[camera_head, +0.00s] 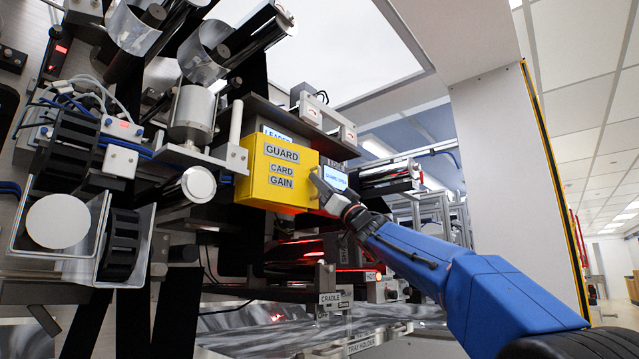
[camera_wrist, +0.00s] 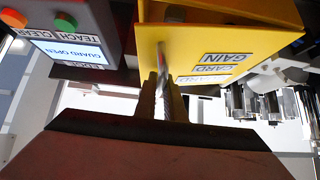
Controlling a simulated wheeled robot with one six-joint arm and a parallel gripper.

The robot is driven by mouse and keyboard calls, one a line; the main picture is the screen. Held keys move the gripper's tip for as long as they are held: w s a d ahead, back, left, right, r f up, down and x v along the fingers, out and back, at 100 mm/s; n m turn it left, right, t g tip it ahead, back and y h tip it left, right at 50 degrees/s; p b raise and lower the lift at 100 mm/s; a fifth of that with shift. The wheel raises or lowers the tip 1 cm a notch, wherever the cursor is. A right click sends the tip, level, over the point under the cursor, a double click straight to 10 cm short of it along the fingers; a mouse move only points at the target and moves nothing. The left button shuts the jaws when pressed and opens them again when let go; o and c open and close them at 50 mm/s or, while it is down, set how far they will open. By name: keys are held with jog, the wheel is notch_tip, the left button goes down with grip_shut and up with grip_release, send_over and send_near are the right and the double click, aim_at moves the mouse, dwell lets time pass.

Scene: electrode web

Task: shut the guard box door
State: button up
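The yellow guard box door (camera_head: 262,172) carries labels GUARD, CARD and GAIN. It stands left of centre in the head view, and its panel (camera_wrist: 187,48) fills the upper right of the wrist view, labels upside down. A small screen (camera_wrist: 70,50) beside it reads GUARD OPEN. My gripper (camera_head: 318,180) reaches in from the right to the door's right edge. In the wrist view my gripper's fingers (camera_wrist: 162,92) are close together on both sides of a thin metal door handle (camera_wrist: 161,68). The fingers seem shut on it. The door's hinge side is not clear.
A teach panel with a green button (camera_wrist: 66,21) and an orange button (camera_wrist: 13,18) adjoins the door. Rollers (camera_head: 60,221) and brackets crowd the left. A shelf labelled CRADLE (camera_head: 330,298) lies below. A white wall panel (camera_head: 515,180) stands behind my arm.

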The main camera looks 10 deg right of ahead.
aim_at(312, 184)
grip_shut()
jog(key=shift+w+a, duration=0.3)
jog(key=shift+w, duration=0.55)
jog(key=shift+w+a, duration=0.25)
jog(key=shift+w, duration=0.6)
jog(key=shift+o, duration=1.8)
grip_release()
jog(key=shift+s, duration=0.1)
jog(key=v, duration=1.7)
jog(key=shift+f, duration=0.25)
jog(key=shift+d, duration=0.15)
